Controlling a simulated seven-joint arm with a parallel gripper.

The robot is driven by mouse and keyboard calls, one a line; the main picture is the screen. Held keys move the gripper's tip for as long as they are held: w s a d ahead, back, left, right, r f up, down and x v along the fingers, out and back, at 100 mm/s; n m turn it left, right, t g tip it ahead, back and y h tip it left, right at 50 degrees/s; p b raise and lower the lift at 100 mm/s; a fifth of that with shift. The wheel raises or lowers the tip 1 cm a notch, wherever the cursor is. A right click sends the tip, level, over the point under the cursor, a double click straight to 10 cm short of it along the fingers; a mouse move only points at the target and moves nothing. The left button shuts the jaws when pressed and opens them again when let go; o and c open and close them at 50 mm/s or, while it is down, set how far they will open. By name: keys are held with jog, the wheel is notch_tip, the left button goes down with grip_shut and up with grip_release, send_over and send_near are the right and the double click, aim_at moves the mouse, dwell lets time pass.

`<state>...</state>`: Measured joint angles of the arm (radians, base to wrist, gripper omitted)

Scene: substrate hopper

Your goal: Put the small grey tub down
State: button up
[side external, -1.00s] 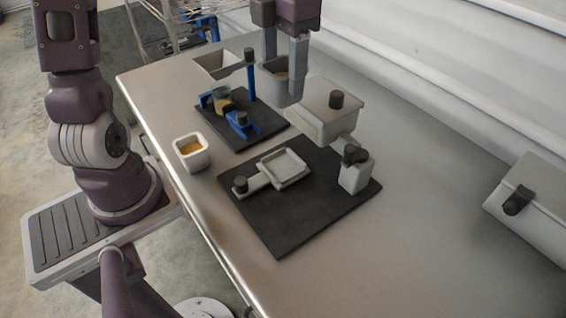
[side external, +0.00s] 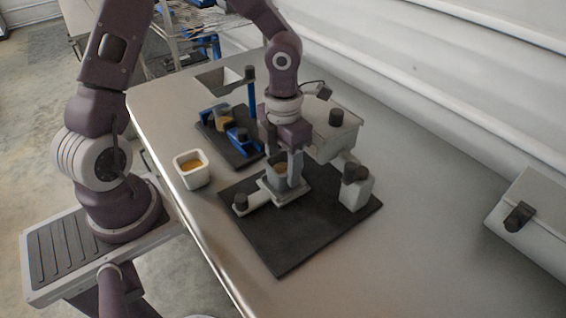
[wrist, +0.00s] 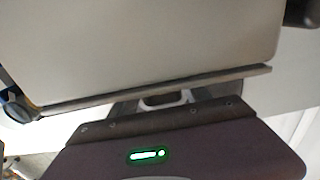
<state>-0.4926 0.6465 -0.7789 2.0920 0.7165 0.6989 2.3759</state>
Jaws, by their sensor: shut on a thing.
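The small grey tub (side external: 280,169), with brown material inside, is between the fingers of my gripper (side external: 283,178) in the side external view. My gripper is shut on it, pointing down. The tub is at the square light-grey tray (side external: 303,190) on the dark mat (side external: 310,230). Fingers and tub hide most of the tray. I cannot tell whether the tub's base touches it. In the wrist view a large plain grey surface (wrist: 150,45) fills the upper part; I cannot tell what it belongs to.
A white tub (side external: 191,178) with orange-brown content stands left of the mat. A white block (side external: 356,193) stands on the mat's right.

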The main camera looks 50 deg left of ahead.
jog(key=shift+f, duration=0.1)
jog(key=o, duration=1.3)
jog(key=shift+o, duration=0.2)
notch_tip(320, 180, up, 12)
jog(key=s+r+m+t, duration=0.2)
jog(key=s+m, duration=0.5)
jog(key=m, duration=1.1)
jog(key=s+r+m+t, duration=0.3)
jog(key=s+r+m, duration=0.2)
jog(key=m, duration=1.3)
jog(key=s, duration=0.3)
jog(key=shift+s+a+r+t, duration=0.2)
jog(key=shift+s+a+t, duration=0.1)
